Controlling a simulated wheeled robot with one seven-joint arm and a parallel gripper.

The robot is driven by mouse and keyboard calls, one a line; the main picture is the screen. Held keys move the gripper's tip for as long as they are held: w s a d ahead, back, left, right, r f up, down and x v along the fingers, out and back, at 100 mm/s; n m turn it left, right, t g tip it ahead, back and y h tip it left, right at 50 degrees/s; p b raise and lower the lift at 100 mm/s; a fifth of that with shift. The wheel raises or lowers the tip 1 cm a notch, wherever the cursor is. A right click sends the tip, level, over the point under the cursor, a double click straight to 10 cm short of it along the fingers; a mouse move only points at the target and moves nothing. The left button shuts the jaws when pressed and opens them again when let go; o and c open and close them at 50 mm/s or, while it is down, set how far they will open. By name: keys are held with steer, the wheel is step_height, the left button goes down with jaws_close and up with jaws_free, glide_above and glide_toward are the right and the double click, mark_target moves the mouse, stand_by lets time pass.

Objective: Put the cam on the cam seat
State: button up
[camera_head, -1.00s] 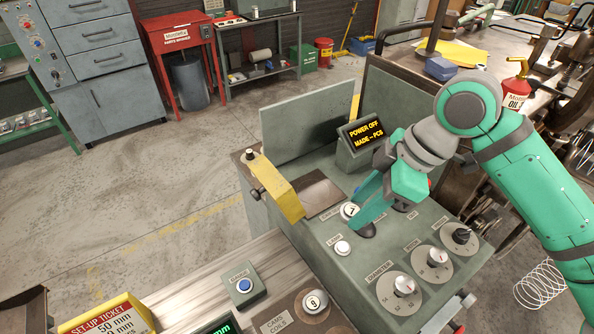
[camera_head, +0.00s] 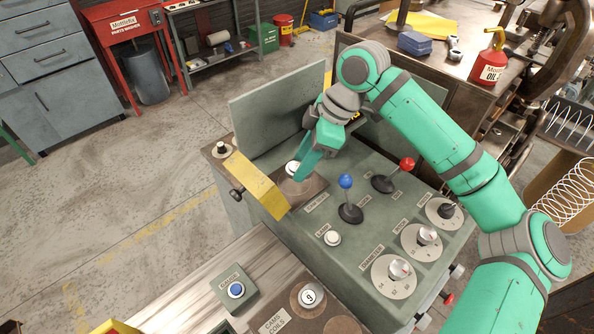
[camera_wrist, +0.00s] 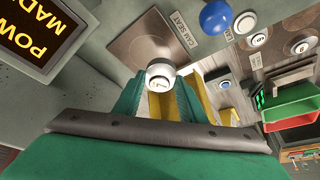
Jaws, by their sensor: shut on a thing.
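The cam is a small white-topped round piece with a dark number; it shows in the head view (camera_head: 292,168) and in the wrist view (camera_wrist: 160,70). My gripper (camera_head: 301,171) is shut on it, with green fingers on either side in the wrist view (camera_wrist: 161,90). The cam seat is a brown square plate on the machine top, in the head view (camera_head: 312,187) and behind the cam in the wrist view (camera_wrist: 135,45), beside its "CAM SEAT" label. The cam is over the seat's area; I cannot tell whether it touches. My gripper hides part of the plate.
A yellow guard (camera_head: 257,186) stands left of the seat. A blue-knobbed lever (camera_head: 346,182) and a red-knobbed lever (camera_head: 404,166) stand to the right. An upright grey panel (camera_head: 270,110) is behind. Another cam, marked 9 (camera_head: 308,296), sits on the front bench.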

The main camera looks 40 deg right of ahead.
mark_target(299, 161)
steer(key=w+f, duration=0.1)
steer(key=f, duration=0.1)
steer(key=w+f, duration=0.1)
steer(key=shift+w+d+f, duration=0.1)
steer(key=shift+w+d, duration=0.15)
steer(key=shift+w, duration=0.05)
steer(key=shift+f, duration=1.6)
steer(key=shift+f, duration=0.1)
steer(key=o, duration=1.1)
steer(key=shift+o, duration=0.9)
steer(key=shift+w, duration=0.15)
steer(key=v, duration=1.2)
